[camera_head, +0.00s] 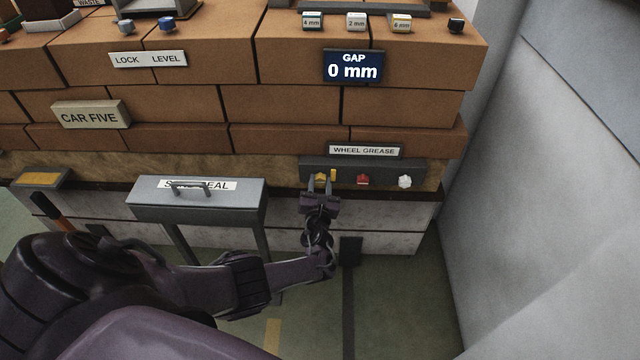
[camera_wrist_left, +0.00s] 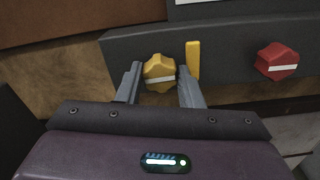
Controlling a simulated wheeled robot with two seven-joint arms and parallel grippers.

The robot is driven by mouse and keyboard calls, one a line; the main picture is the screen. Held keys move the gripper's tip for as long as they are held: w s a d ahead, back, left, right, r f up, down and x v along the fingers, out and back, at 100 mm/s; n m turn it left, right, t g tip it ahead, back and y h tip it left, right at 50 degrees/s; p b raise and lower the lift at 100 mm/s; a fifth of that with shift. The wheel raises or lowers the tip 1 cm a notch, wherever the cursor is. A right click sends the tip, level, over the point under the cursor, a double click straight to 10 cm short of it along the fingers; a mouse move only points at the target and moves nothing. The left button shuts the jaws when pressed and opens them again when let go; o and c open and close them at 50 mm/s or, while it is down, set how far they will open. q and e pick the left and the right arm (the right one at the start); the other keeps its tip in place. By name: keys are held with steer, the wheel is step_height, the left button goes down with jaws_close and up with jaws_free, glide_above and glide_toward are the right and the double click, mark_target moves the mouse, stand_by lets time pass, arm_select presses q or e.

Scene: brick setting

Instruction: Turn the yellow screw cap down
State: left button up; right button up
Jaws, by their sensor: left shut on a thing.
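The yellow screw cap (camera_head: 320,179) is on the grey panel under the WHEEL GREASE label. In the left wrist view the yellow cap (camera_wrist_left: 159,73) is a lobed knob with a pale stripe lying nearly level. My left gripper (camera_head: 320,186) is shut on the yellow cap, one finger on each side. In the left wrist view the left gripper's fingers (camera_wrist_left: 158,82) flank the cap. A yellow upright bar (camera_wrist_left: 193,60) stands just right of the cap. My right gripper is not in view.
A red cap (camera_head: 363,180) and a white cap (camera_head: 404,181) sit to the right on the same grey panel (camera_head: 385,166). A grey box (camera_head: 200,208) with a handle stands to the left. A grey wall (camera_head: 540,200) rises on the right. A display (camera_head: 353,67) reads GAP 0 mm.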

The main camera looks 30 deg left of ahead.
arm_select(q)
steer(key=shift+f, duration=0.1)
steer(key=o, duration=1)
steer(key=shift+c, duration=0.2)
steer(key=shift+s, duration=0.1)
steer(key=shift+s+d+p, duration=0.25)
steer(key=shift+p, duration=0.05)
steer(key=p+v, duration=0.2)
steer(key=v, duration=0.5)
steer(key=shift+s, duration=0.1)
